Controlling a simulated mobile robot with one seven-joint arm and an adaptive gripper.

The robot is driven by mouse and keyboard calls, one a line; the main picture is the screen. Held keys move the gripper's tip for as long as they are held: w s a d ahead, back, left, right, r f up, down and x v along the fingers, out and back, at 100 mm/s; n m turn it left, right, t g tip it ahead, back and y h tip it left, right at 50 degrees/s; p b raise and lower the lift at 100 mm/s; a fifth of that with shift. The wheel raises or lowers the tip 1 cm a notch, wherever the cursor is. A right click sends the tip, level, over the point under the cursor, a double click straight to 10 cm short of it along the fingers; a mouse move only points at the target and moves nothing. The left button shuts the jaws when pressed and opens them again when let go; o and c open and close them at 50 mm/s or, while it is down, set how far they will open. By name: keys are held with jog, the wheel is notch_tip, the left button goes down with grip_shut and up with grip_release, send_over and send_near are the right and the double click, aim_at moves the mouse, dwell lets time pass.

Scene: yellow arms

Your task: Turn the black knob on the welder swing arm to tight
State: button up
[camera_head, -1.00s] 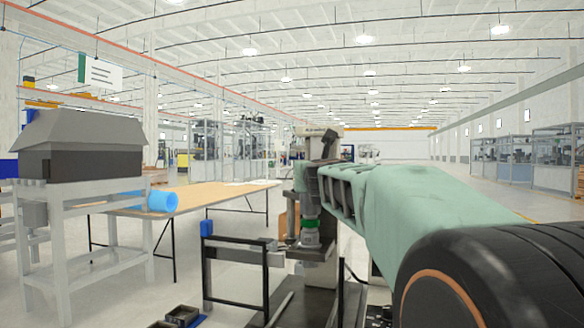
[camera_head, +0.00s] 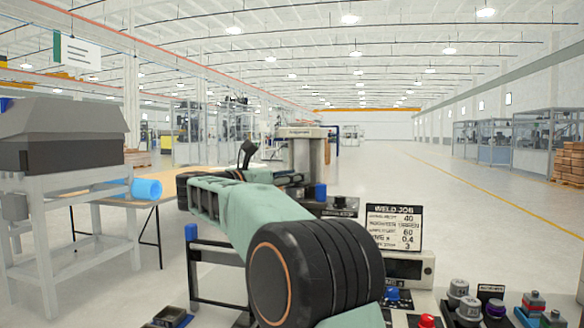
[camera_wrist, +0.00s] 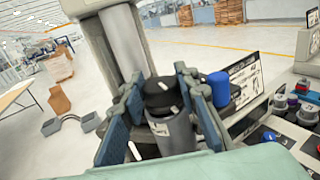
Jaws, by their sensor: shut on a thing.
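In the wrist view, a black knob (camera_wrist: 160,95) with a white mark on its top sits above a grey cylindrical body (camera_wrist: 173,133). My gripper (camera_wrist: 165,108) has its blue-padded fingers on both sides of this knob and is shut on it. A pale grey column (camera_wrist: 123,42) rises just behind. In the head view, the welder's column (camera_head: 305,155) stands beyond my green arm. The arm hides the gripper and the black knob there. I cannot tell the knob's tight or loose setting.
A blue knob (camera_wrist: 219,88) stands close to the right finger. A WELD JOB sign (camera_head: 393,228) stands to the right, with several coloured knobs and buttons in front. The floor at far right is open.

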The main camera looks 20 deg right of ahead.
jog(key=shift+w+r+m+g+h+p, duration=0.15)
jog(key=shift+m+g+h+p, duration=0.2)
jog(key=shift+m+g+p, duration=0.55)
jog(key=shift+s+r+m+g+h+p, duration=0.15)
jog(key=shift+m+g+h+p, duration=0.25)
jog(key=shift+g+p, duration=0.85)
jog(key=shift+w+r+m+g+h+p, duration=0.15)
jog(key=shift+m+g+h+p, duration=0.1)
jog(key=shift+m+g+p, duration=0.8)
jog(key=shift+p, duration=0.6)
jog(key=g+p, duration=0.1)
jog(key=p, duration=0.2)
jog(key=shift+d+r+m+g+p, duration=0.1)
jog(key=shift+m+g+p, duration=0.25)
jog(key=shift+g, duration=0.05)
jog(key=p, duration=0.3)
jog(key=m+g+p, duration=0.1)
jog(key=p, duration=0.3)
jog(key=shift+w+r+g, duration=0.1)
jog(key=shift+r+g, duration=0.2)
jog(key=m+g+p, duration=0.1)
jog(key=p, duration=0.5)
jog(key=shift+f, duration=0.2)
jog(key=shift+s+f+g+p, duration=0.2)
jog(key=shift+f+g+p, duration=0.2)
jog(key=shift+p, duration=0.7)
jog(key=shift+f, duration=0.15)
jog(key=o, duration=1.2)
jog(key=shift+f, duration=0.1)
